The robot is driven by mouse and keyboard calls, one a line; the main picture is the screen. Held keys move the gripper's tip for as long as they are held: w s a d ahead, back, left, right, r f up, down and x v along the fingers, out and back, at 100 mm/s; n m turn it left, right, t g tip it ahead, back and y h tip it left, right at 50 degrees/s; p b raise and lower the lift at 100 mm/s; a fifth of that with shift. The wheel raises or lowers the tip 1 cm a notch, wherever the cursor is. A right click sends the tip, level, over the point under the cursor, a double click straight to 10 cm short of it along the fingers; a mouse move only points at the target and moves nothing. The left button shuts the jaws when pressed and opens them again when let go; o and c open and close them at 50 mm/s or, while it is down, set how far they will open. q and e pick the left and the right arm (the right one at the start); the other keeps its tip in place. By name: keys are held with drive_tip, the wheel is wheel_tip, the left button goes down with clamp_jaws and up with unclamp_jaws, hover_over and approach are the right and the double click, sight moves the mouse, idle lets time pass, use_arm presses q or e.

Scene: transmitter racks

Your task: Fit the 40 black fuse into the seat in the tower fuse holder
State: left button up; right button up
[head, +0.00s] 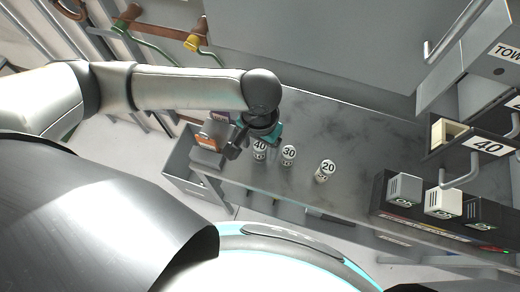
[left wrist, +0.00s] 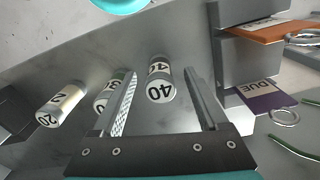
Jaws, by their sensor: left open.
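The 40 fuse (head: 259,150) stands on the grey metal bench, a short cylinder with a pale band marked 40. In the left wrist view the 40 fuse (left wrist: 160,88) appears between the two fingers, with gaps on both sides. My left gripper (head: 250,143) is open at this fuse and partly hides it in the head view. The tower fuse holder (head: 488,147), marked 40, is at the right below a sign partly reading TOW. Its cream-lined seat (head: 447,134) looks empty from here. My right gripper is not in view.
The 30 fuse (head: 288,155) and 20 fuse (head: 326,171) stand to the right on the bench (head: 345,125). A row of grey and white blocks (head: 443,203) sits below the holder. A rack with orange and purple tags (left wrist: 262,95) is close beside the gripper.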

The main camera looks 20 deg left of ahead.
use_arm(q)
drive_tip(key=shift+c, duration=0.3)
clamp_jaws()
drive_tip(key=shift+r, duration=0.15)
idle(0.3)
wheel_tip(320, 180, up, 20)
drive_tip(key=p, duration=0.5)
drive_tip(key=shift+p, duration=0.3)
